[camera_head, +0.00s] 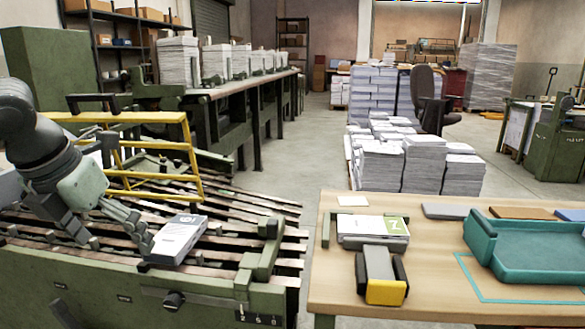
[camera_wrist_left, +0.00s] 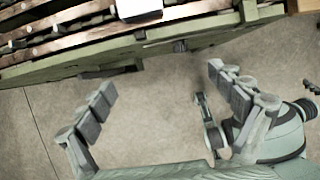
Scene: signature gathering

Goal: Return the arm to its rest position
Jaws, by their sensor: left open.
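My left gripper (camera_head: 108,222) is over the left part of the green slatted machine bed (camera_head: 240,218) in the head view. In the left wrist view the left gripper (camera_wrist_left: 165,95) has its fingers spread wide, with nothing between them but floor behind. A white and grey signature stack (camera_head: 177,240) lies on the slats just right of the gripper's fingers in the head view. A white piece, likely this stack, shows at the top edge of the wrist view (camera_wrist_left: 138,8). My right gripper is in neither view.
A yellow guard frame (camera_head: 150,150) stands behind the arm. The wooden table (camera_head: 330,285) at right holds a stack with a green label (camera_head: 375,229), a yellow-ended block (camera_head: 381,275) and a teal tray (camera_head: 478,240). Paper piles (camera_head: 425,160) stand behind it.

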